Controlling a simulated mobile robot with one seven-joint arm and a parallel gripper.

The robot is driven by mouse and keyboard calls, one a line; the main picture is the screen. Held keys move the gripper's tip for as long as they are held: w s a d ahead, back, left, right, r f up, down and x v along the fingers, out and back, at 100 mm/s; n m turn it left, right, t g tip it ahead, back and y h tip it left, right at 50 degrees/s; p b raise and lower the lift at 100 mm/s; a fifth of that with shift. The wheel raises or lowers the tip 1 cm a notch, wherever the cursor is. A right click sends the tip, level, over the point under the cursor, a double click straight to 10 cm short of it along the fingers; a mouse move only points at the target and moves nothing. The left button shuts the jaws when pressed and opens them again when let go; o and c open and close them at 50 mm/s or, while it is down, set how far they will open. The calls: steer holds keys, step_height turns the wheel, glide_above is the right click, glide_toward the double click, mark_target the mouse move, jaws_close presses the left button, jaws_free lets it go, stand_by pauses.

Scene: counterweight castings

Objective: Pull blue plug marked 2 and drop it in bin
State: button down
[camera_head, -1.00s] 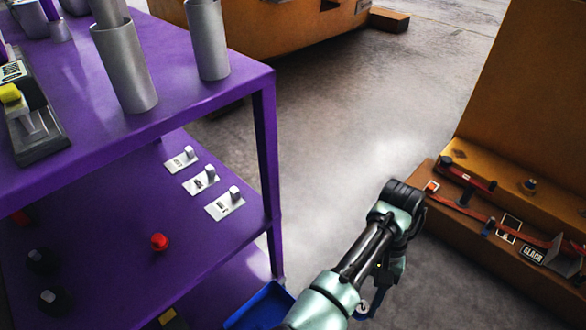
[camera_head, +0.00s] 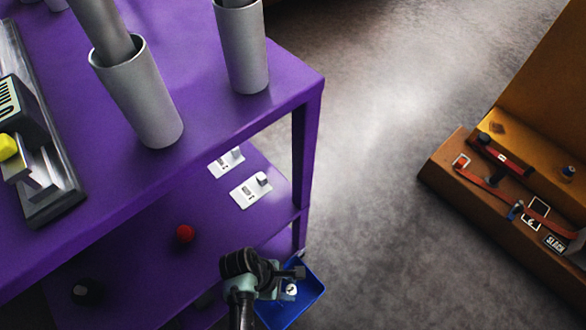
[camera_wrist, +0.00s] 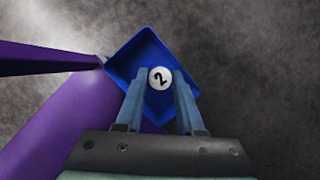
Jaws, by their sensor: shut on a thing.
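The plug marked 2 (camera_wrist: 160,77) shows its round white top with a black 2 in the wrist view. My gripper (camera_wrist: 160,84) is shut on it, with a blue finger on each side. The plug's sides are hidden. The blue bin (camera_wrist: 128,58) lies behind and below the plug in the wrist view, so the plug is over it. In the head view the bin (camera_head: 311,305) is at the bottom middle, beside the purple rack, and the plug's white top (camera_head: 291,288) shows against it. My wrist hides part of the bin there.
The purple rack (camera_head: 240,120) fills the left, with grey tubes (camera_head: 140,100) on top and a red knob (camera_head: 185,233) on its lower shelf. An orange casting (camera_head: 470,195) with red straps stands at right. Bare floor (camera_head: 400,130) lies between.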

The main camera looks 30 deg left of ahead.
steer(key=shift+s+a+f+b, duration=0.1)
steer(key=shift+f+b, duration=2.95)
steer(key=shift+b, duration=0.3)
steer(key=shift+c, duration=2.2)
jaws_free()
steer(key=shift+r, duration=0.1)
steer(key=p+v, duration=0.7)
steer(key=v, duration=0.6)
